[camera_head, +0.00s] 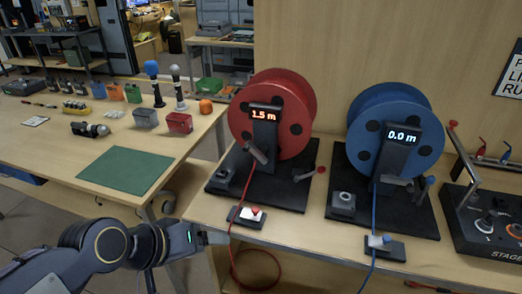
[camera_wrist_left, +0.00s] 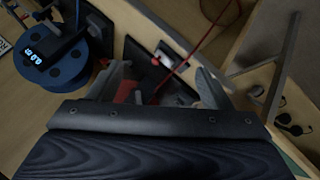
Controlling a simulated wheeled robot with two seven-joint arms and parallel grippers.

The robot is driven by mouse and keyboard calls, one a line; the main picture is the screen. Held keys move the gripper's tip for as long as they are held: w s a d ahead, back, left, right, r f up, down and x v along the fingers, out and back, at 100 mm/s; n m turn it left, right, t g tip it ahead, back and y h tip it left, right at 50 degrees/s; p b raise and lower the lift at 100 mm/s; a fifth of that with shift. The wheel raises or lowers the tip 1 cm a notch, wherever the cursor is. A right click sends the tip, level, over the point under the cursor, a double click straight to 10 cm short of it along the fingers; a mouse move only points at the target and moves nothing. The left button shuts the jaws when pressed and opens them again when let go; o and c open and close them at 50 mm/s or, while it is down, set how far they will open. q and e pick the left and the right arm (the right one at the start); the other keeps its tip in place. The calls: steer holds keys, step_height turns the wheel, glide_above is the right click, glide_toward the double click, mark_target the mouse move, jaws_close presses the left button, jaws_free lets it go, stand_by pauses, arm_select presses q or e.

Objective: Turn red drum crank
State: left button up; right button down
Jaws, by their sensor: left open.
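The red drum (camera_head: 298,98) stands on a dark base plate at the back of the wooden bench, and its display (camera_head: 264,116) reads 1.5 m. A small grey arm with a red knob (camera_head: 320,170) sticks out low at its right side, apparently the crank. A red cable (camera_head: 242,192) runs from the drum over the bench's front edge. My left gripper (camera_head: 216,238) is low at the bench's front left edge, apart from the drum and crank. In the left wrist view its fingers (camera_wrist_left: 160,84) are spread. Something red (camera_wrist_left: 127,92) shows beyond them, partly hidden. My right gripper is not in view.
A blue drum (camera_head: 396,112) reading 0.0 m stands to the right, with a blue cable. A control box (camera_head: 490,222) is at far right. A table with a green mat (camera_head: 127,170) is at left.

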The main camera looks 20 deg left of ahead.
arm_select(q)
steer(key=o, duration=0.5)
steer(key=w+f+n+t+b, duration=0.1)
steer(key=w+n+t+b, duration=0.1)
steer(key=w, duration=0.4)
steer(key=w+f+n+t+b, duration=0.1)
steer(key=w+n+b, duration=0.3)
steer(key=w+b, duration=0.2)
steer(key=w+f+n+t+b, duration=0.1)
steer(key=w+n+t+b, duration=0.1)
steer(key=w, duration=0.4)
steer(key=shift+w+d+f+n+t+b, duration=0.15)
steer(key=shift+d+n+t+b, duration=0.2)
steer(key=shift+n+b, duration=0.6)
steer(key=n+t+y+b, duration=0.35)
steer(key=n+b, duration=0.45)
steer(key=n, duration=0.3)
glide_toward(256, 153)
steer(key=w+f, duration=0.1)
steer(key=w, duration=0.3)
steer(key=shift+n+t, duration=0.55)
steer(key=shift+t, duration=0.05)
steer(key=w, duration=0.7)
steer(key=shift+d+f, duration=0.1)
steer(key=shift+d, duration=0.2)
steer(key=shift+w, duration=0.7)
steer(key=c, duration=0.8)
